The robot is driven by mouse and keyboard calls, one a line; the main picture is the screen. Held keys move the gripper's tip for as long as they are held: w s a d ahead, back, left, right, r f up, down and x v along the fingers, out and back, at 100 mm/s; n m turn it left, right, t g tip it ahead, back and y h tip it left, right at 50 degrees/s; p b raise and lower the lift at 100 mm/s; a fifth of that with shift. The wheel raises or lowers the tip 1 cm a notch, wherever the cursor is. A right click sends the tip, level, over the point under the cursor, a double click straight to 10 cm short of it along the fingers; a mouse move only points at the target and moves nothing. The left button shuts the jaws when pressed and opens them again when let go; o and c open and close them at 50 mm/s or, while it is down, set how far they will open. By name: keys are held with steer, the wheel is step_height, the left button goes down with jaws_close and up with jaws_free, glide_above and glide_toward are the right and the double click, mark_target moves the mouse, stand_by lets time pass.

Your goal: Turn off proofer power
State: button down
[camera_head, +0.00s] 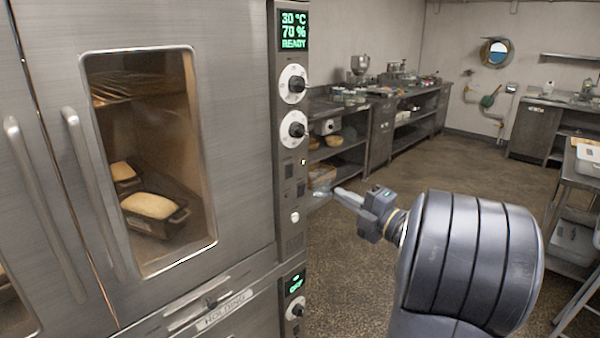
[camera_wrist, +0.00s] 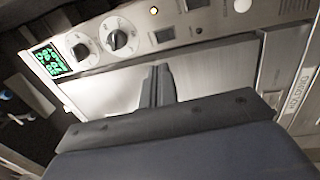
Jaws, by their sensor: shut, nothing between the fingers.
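The proofer (camera_head: 235,80) is a steel cabinet with a glass door at the left. Its display (camera_head: 294,31) is lit green and reads 30 °C, 70 %, READY; it also shows in the wrist view (camera_wrist: 50,60). Below it are two knobs (camera_head: 293,84) (camera_head: 294,130), a dark rocker switch (camera_head: 289,170) and a smaller dark switch (camera_head: 289,197). A small amber light (camera_wrist: 153,11) is lit. My gripper (camera_head: 318,195) is shut and empty, close to the panel's right edge. In the wrist view its fingertips (camera_wrist: 157,72) point toward the rocker switch (camera_wrist: 165,36); contact cannot be told.
A white round button (camera_head: 295,217) sits lower on the panel. A second lit display (camera_head: 295,284) and knob are on the unit below, labelled HOLDING. Door handles (camera_head: 90,180) stick out at the left. Counters (camera_head: 385,125) stand behind; the floor (camera_head: 420,170) between is clear.

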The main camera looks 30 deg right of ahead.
mark_target(291, 167)
steer(key=p+x, duration=0.4)
steer(key=x, duration=0.9)
steer(key=shift+w+a+r, duration=0.1)
steer(key=shift+w+r, duration=0.05)
steer(key=shift+w+a, duration=0.1)
steer(key=shift+w, duration=0.2)
steer(key=shift+w+b, duration=0.15)
steer(key=shift+b, duration=0.15)
steer(key=shift+r, duration=0.1)
